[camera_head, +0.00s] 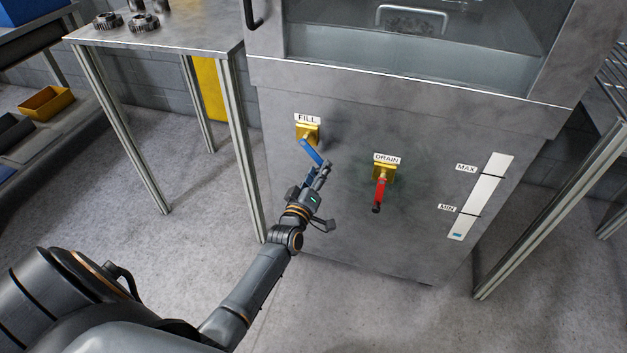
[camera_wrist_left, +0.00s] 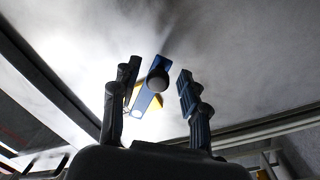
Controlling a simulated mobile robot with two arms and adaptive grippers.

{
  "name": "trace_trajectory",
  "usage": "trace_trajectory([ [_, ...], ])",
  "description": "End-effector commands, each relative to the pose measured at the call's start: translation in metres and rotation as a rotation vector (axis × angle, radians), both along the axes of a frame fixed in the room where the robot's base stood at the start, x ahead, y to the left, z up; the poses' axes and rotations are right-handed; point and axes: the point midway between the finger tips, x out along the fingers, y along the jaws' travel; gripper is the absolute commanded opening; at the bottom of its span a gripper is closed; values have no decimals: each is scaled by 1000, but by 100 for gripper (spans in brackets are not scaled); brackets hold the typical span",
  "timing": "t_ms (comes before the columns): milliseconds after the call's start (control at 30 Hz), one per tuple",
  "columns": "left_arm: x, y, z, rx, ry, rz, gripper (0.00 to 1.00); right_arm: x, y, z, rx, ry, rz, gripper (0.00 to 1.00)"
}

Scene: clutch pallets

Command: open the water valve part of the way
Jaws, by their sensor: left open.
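The FILL valve has a yellow body (camera_head: 308,130) and a blue lever (camera_head: 311,150), on the grey front panel of the machine. The lever slants down to the right. My left gripper (camera_head: 321,172) is open at the lever's lower end. In the left wrist view the blue lever (camera_wrist_left: 146,98) with its rounded dark end lies between the two spread fingers of my left gripper (camera_wrist_left: 158,88), with gaps on both sides. Part of the yellow valve body shows behind it. My right gripper is not in view.
The DRAIN valve with a red lever (camera_head: 379,191) pointing down is to the right. A level gauge (camera_head: 481,196) shows a little blue at its bottom, below MIN. A metal table (camera_head: 157,50) stands left, another frame right. The floor in front is clear.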

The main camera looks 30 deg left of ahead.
Motion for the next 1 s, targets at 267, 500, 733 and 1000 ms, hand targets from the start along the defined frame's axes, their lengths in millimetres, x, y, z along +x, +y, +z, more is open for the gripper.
trace_trajectory([
  [267, -47, -8, -4, -2, 3, 1, 45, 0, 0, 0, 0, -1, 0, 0],
  [500, -94, -16, -5, -1, 3, 1, 45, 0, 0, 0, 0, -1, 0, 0],
  [733, -114, -20, -6, -1, 1, 1, 45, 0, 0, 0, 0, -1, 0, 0],
  [1000, -116, -20, -6, -1, 1, 1, 45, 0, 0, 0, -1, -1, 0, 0],
])
